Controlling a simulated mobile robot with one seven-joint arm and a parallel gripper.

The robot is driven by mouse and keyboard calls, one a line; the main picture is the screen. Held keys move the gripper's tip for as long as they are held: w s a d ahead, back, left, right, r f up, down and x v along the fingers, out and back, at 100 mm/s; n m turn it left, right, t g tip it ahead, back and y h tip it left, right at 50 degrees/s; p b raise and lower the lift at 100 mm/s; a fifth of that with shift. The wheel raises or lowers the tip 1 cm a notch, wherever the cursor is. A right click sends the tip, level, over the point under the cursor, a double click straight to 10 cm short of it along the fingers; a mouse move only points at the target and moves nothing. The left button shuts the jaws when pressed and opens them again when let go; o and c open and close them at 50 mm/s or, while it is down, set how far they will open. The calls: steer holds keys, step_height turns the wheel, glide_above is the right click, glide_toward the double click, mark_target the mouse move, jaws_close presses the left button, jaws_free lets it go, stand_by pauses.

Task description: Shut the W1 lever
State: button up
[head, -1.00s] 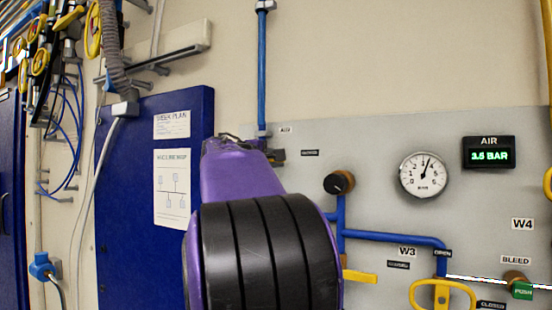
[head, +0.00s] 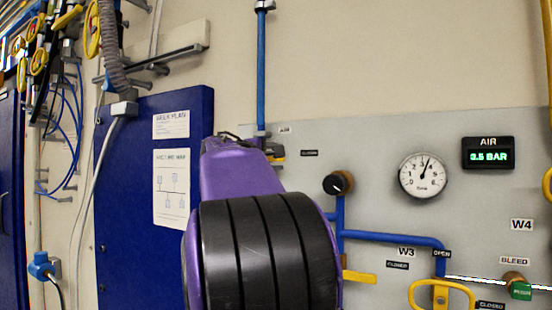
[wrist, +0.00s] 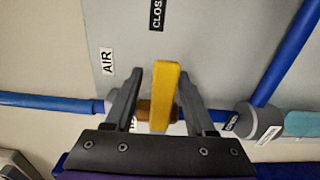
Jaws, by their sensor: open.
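A yellow lever (wrist: 164,97) on a brass valve body (wrist: 144,112) sits in a blue pipe in the wrist view. My gripper (wrist: 160,70) is open, one finger on each side of this lever. The lever is nearer the right finger; I cannot tell whether it touches. A closed label (wrist: 157,14), partly cut off, is above it. No W1 label is readable, so I cannot confirm which lever this is. In the head view my gripper (head: 243,143) is at the panel's left edge, and my arm hides most of the lever there.
An AIR label (wrist: 107,61) is beside the left finger. The grey panel (head: 480,210) carries a black knob (head: 338,183), a gauge (head: 422,175), a yellow W3 lever (head: 442,290) and a green-tipped bleed valve (head: 518,287). A blue board (head: 125,200) stands left of my arm.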

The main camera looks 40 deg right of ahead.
steer(key=b+v, duration=0.6)
steer(key=v, duration=1.1)
steer(key=shift+a, duration=0.2)
